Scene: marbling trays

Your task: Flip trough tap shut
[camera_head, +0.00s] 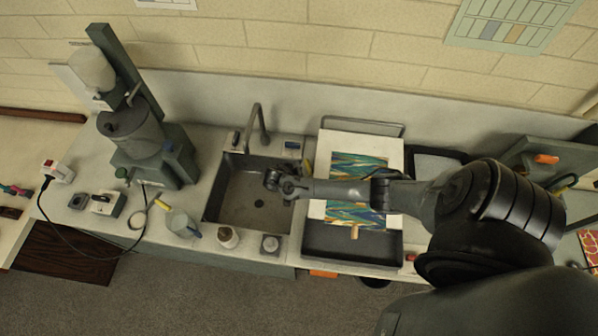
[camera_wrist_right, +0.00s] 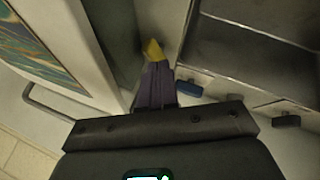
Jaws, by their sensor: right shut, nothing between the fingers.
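A grey gooseneck tap (camera_head: 260,124) stands at the back of a dark sink-like trough (camera_head: 212,199). A blue block (camera_head: 291,145) is right of its base and a dark block (camera_head: 235,139) left of it. Which part is the tap's lever, I cannot tell. A small yellow piece (camera_head: 307,167) lies at the trough's right edge; it shows beyond my fingertips in the right wrist view (camera_wrist_right: 153,49). My right gripper (camera_head: 270,180) appears over the trough in the head view. Its fingers (camera_wrist_right: 155,86) are shut and empty; contact with the yellow piece is unclear. My left gripper is not in view.
A dark tray (camera_head: 330,243) with a marbled sheet (camera_head: 333,175) lies right of the trough. A grey machine (camera_head: 140,140) stands left. The wall is close behind.

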